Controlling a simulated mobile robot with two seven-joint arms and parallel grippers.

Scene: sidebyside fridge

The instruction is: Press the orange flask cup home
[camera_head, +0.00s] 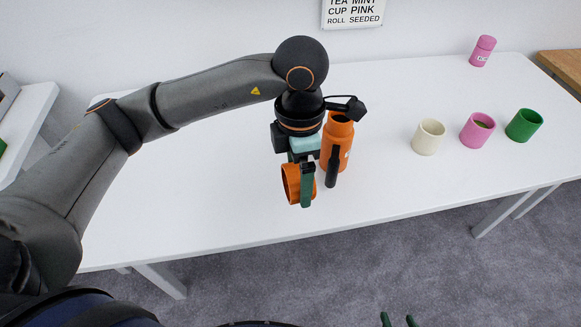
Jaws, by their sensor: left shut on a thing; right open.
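The orange flask (345,131) stands upright on the white table, with its upper part bare and partly hidden behind my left gripper. My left gripper (308,187) points down just left of and in front of the flask. It is shut on the orange cup (289,177), which is tilted on its side with its opening facing left. The cup is partly hidden by a green finger. I cannot tell whether the cup touches the table or the flask. My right gripper (398,319) is open and empty at the bottom edge, below the table's front edge.
A cream cup (428,138), a pink cup (475,132) with something greenish inside and a green cup (524,125) stand on the right. A sign (352,12) hangs on the wall. The table's left part is clear.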

